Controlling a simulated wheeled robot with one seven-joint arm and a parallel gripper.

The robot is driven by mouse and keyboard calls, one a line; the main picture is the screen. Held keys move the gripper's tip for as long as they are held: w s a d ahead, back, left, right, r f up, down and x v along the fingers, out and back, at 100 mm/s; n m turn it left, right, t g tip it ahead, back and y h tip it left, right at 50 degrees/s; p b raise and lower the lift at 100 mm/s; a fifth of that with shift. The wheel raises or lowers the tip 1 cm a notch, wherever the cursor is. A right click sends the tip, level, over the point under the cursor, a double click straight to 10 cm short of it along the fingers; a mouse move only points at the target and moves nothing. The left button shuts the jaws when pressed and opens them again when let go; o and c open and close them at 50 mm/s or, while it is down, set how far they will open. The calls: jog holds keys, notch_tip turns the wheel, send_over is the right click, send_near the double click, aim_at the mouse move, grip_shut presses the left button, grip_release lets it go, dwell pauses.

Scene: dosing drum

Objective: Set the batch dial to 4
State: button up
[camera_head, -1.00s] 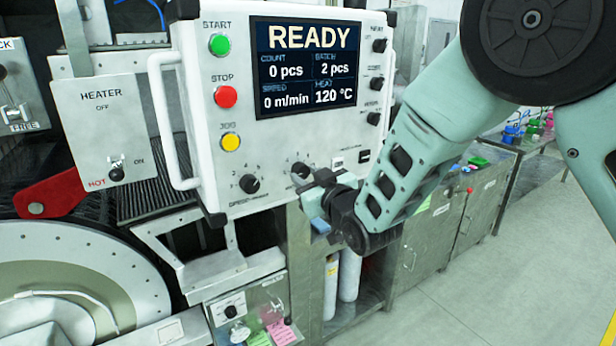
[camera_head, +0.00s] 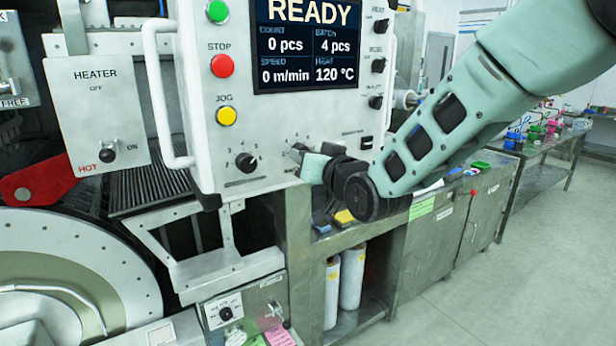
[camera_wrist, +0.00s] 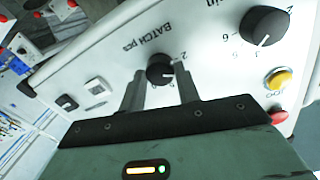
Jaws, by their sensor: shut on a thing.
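The batch dial (camera_wrist: 160,66) is a black knob on the white control panel (camera_head: 290,120), under the printed words "BATCH pcs" in the wrist view. My gripper (camera_head: 302,158) reaches the panel's lower edge from the right and covers most of the dial in the head view. In the wrist view my gripper (camera_wrist: 160,84) has one finger on each side of the knob, shut on it. The panel's screen (camera_head: 307,45) reads READY, with batch 4 pcs, count 0 pcs, speed 0 m/min and heat 120 °C.
The speed dial (camera_head: 246,162) sits just left of the batch dial. Green, red (camera_head: 223,65) and yellow (camera_head: 227,116) buttons line the panel's left side. Several small black knobs line its right side. A white handle (camera_head: 160,100) sticks out at left, beside the heater box (camera_head: 97,110).

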jog(key=shift+m+b, duration=1.7)
jog(key=shift+b, duration=0.3)
jog(key=o, duration=1)
jog(key=shift+c, duration=0.2)
jog(key=b+v, duration=0.5)
jog(key=v, duration=1.2)
jog(key=shift+s+d+r+b, duration=0.2)
jog(key=shift+r+b, duration=0.05)
jog(key=shift+b, duration=0.15)
